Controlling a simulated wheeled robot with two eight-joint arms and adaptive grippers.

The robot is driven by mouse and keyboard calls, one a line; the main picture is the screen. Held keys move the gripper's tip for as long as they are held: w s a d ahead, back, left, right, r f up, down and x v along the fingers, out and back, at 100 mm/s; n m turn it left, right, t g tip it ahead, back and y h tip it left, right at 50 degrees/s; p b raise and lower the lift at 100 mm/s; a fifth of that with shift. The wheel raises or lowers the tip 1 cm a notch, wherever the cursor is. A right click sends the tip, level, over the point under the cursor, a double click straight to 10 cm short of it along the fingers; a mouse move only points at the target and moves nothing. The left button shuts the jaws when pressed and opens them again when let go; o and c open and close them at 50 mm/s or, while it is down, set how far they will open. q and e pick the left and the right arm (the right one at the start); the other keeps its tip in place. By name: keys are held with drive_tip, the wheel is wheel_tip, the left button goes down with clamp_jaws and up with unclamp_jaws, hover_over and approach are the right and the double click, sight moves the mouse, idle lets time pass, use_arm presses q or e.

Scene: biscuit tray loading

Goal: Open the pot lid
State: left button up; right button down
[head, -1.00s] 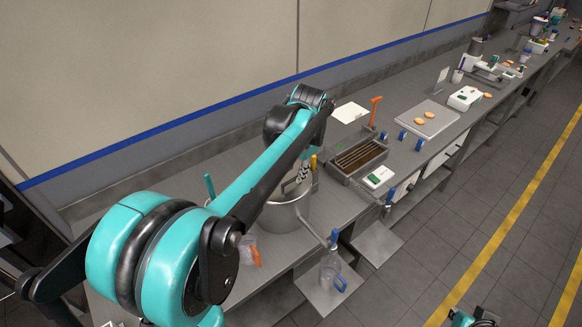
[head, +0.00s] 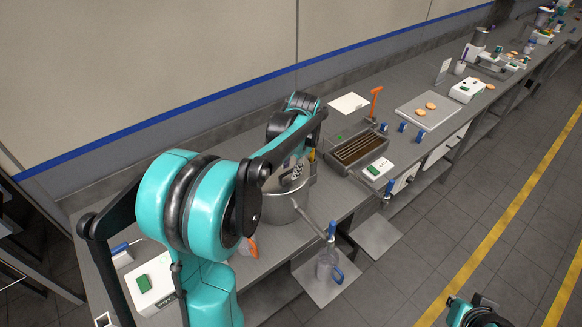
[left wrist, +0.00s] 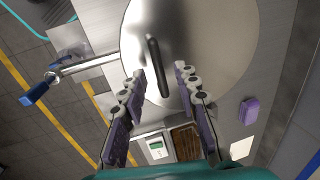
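The metal pot (head: 283,210) stands on the bench, with its long side handle toward the front edge. My left gripper (head: 293,173) is above it and hides part of its top. In the left wrist view the round lid (left wrist: 215,55) lies flat on the pot, with a dark bar handle (left wrist: 153,62) standing at its middle. My left gripper also shows there (left wrist: 161,72), its two fingers spread on either side of the handle's near end, empty. I cannot tell whether they touch the lid. My right gripper is not visible; only a bit of my right arm shows at the lower right.
A tray with brown slots (head: 356,150) stands just right of the pot, with a small white device (head: 378,169) beside it. A clear jug (head: 329,265) is on a lower shelf in front. A white scale (head: 156,289) stands at the lower left.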

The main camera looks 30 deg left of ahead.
use_arm(q)
clamp_jaws()
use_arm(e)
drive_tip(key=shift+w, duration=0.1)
